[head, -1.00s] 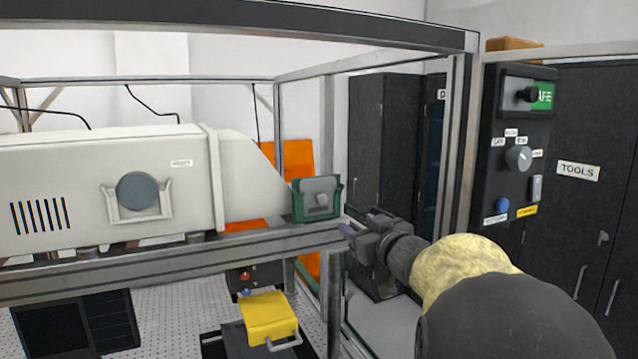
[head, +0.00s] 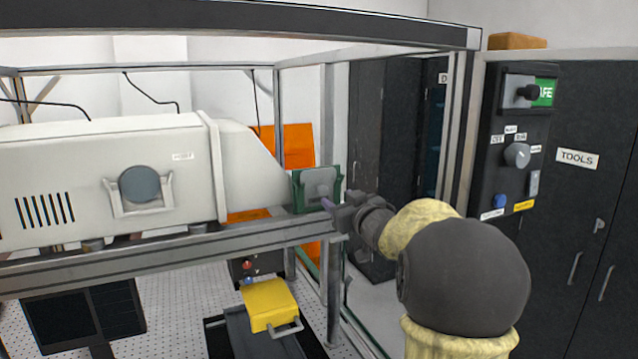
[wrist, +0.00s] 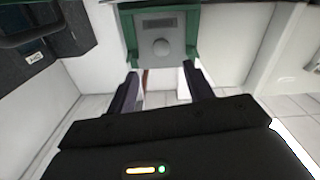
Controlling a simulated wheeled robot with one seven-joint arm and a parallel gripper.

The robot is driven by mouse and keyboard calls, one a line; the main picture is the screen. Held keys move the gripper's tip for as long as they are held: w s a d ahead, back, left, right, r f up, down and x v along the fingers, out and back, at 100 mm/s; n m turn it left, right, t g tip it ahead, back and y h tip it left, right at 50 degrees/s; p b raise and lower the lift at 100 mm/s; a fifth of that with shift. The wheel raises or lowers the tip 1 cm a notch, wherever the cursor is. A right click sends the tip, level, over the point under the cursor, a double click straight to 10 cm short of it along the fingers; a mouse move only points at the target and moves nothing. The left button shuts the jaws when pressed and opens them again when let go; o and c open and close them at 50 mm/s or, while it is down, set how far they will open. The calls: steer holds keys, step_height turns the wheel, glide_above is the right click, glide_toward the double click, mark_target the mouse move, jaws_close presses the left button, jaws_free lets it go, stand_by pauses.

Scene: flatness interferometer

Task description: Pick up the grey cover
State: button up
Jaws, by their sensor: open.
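The grey cover (head: 318,184), a flat plate with a small knob, sits in a green frame (head: 297,196) at the right end of the white instrument. In the wrist view the grey cover (wrist: 160,24) faces me at the top, with its round knob near the centre and the green frame (wrist: 130,42) around it. My gripper (head: 330,207) is in front of the frame's lower right, partly hiding it in the head view. In the wrist view my gripper (wrist: 160,78) is open and empty, its fingers apart just below the knob. Contact with the frame cannot be told.
The white instrument (head: 80,180) stands on a metal rail (head: 180,250) and carries a round blue-grey disc (head: 139,184). Frame posts (head: 333,290) stand near my arm. A yellow box (head: 270,305) is below. A control panel (head: 515,150) is at the right.

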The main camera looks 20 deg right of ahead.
mark_target(324, 192)
steer(key=w+p, duration=0.1)
steer(key=w, duration=0.2)
steer(key=shift+w, duration=0.25)
steer(key=shift+s, duration=0.1)
steer(key=w+p, duration=0.1)
steer(key=w, duration=0.1)
steer(key=w+p, duration=0.2)
steer(key=shift+w+a+f, duration=0.15)
steer(key=shift+w, duration=0.15)
steer(key=shift+w+f, duration=0.15)
steer(key=shift+w, duration=0.2)
steer(key=shift+s, duration=0.1)
steer(key=shift+c, duration=0.2)
